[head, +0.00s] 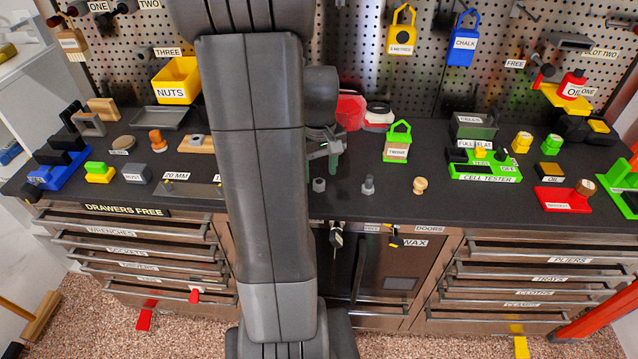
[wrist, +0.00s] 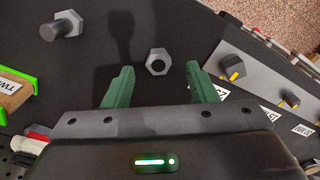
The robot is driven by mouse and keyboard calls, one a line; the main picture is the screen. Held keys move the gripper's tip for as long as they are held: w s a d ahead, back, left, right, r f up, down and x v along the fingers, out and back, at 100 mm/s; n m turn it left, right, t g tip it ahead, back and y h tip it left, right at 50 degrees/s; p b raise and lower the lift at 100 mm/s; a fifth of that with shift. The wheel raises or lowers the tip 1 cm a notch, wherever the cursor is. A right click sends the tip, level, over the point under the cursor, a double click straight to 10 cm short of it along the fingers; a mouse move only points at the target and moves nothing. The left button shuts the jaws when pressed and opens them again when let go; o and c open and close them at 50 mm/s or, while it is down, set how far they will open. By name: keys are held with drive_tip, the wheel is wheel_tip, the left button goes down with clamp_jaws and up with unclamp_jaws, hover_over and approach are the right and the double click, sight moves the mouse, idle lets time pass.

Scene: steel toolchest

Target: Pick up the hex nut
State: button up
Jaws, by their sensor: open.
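The hex nut (head: 319,185) is a small grey ring with a dark hole, lying on the dark worktop. In the wrist view the hex nut (wrist: 158,62) shows just beyond and between the two green fingertips of my gripper (wrist: 160,75), with room on both sides. My gripper is open and empty, with neither finger touching the nut. In the head view my gripper (head: 328,149) shows beside my arm, behind and above the nut. My arm hides part of the worktop to the left.
In the wrist view a grey panel with dark knobs (wrist: 233,68) lies to the right.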

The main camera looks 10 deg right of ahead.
sight(320, 183)
drive_tip(key=shift+d+f, duration=0.15)
drive_tip(key=shift+f, duration=1.55)
drive_tip(key=c, duration=1.1)
wheel_tip(320, 183, up, 10)
